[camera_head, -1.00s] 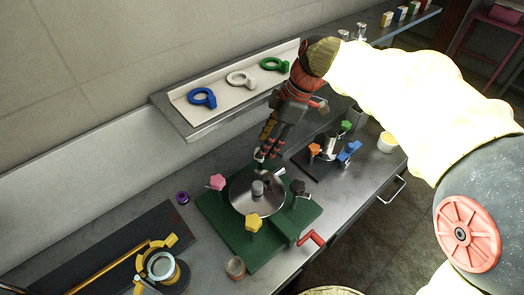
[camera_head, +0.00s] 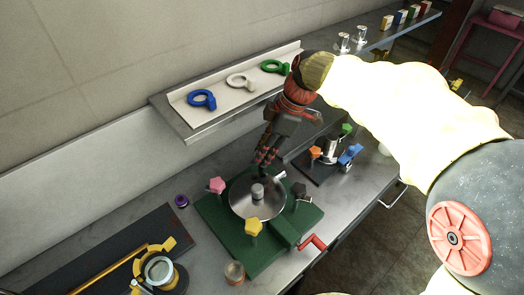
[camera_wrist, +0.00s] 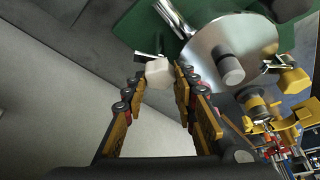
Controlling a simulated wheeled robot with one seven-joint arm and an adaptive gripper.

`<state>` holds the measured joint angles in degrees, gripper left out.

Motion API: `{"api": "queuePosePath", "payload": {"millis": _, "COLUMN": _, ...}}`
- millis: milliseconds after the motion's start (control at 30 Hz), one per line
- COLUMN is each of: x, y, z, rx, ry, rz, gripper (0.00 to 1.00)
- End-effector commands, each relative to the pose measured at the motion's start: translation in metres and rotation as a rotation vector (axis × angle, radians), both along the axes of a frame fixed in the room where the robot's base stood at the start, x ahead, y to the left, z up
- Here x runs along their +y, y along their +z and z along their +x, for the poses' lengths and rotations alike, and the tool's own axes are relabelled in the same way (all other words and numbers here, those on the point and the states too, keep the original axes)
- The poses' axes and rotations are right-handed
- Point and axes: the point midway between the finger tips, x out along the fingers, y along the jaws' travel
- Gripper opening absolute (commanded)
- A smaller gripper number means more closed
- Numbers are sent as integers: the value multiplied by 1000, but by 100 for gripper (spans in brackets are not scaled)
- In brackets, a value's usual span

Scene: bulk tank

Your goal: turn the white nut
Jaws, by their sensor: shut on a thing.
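The white nut (camera_wrist: 158,72) is a pale, faceted knob seen in the wrist view, at the edge of the green base (camera_wrist: 140,35) beside the round steel lid (camera_wrist: 225,50). My gripper (camera_head: 266,157) reaches down to the far side of the lid in the head view. Its two fingers are shut on the white nut, one on each side. In the head view the fingers hide the nut. A pink knob (camera_head: 217,185), a yellow knob (camera_head: 253,225) and a black knob (camera_head: 298,188) stand around the lid.
A red crank handle (camera_head: 313,242) sticks out at the base's front right. A smaller stand with green, orange and blue knobs (camera_head: 348,154) stands right of my gripper. A shelf (camera_head: 188,122) with blue, white and green ring tools hangs behind. A small jar (camera_head: 234,272) stands in front.

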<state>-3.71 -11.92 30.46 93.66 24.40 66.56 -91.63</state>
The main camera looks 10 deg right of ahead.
Motion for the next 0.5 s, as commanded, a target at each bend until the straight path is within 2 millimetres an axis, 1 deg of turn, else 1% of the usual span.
{"api": "queuePosePath", "payload": {"millis": 67, "x": 0, "y": 0, "z": 0, "rx": 0, "ry": 0, "rz": 0, "gripper": 19}}
{"api": "queuePosePath", "payload": {"millis": 333, "x": 0, "y": 0, "z": 0, "rx": 0, "ry": 0, "rz": 0, "gripper": 3}}
{"api": "queuePosePath", "payload": {"millis": 500, "x": 0, "y": 0, "z": 0, "rx": -1, "ry": -6, "rz": 0, "gripper": 2}}
